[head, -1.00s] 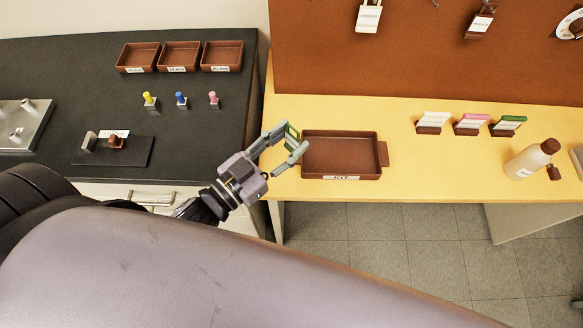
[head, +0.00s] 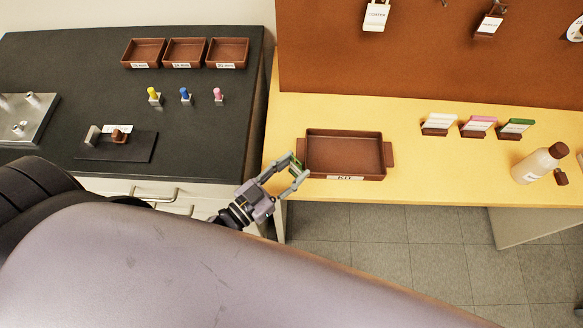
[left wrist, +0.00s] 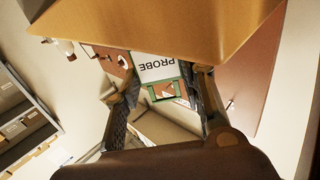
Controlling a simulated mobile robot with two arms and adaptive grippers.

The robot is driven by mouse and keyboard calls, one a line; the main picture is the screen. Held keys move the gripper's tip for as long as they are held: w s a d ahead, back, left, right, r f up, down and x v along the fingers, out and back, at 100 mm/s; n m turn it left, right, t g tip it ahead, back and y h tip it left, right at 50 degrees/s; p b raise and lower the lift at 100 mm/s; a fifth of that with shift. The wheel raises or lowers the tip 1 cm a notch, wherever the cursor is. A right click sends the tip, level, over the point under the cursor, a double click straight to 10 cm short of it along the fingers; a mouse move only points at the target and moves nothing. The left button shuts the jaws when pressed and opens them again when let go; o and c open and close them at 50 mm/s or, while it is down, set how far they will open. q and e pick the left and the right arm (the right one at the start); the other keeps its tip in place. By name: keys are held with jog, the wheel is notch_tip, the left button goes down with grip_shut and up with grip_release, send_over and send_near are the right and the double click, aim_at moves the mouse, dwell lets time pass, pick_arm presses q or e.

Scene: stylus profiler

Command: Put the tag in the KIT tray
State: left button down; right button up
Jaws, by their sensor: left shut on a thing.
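The tag is a small white and green plate lettered PROBE (left wrist: 160,66), seen upside down in the left wrist view. In the head view its green part (head: 296,162) shows between the fingers of my left gripper (head: 298,168). My left gripper is shut on the tag; the fingers also show on both sides of it in the left wrist view (left wrist: 166,84). The KIT tray (head: 346,178) is a brown open box on the yellow table, and its inside looks empty. The gripper is at the tray's front left side; I cannot tell its height. My right gripper is not in view.
Three brown trays (head: 186,66) and several coloured pegs (head: 185,95) stand on the dark bench (head: 205,135). Card holders (head: 478,127) and a bottle (head: 537,166) stand right of the KIT tray on the yellow table (head: 430,170). A gap separates bench and table.

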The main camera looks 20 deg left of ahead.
pick_arm(q)
jog(key=shift+f, duration=0.15)
jog(key=c, duration=1.3)
grip_release()
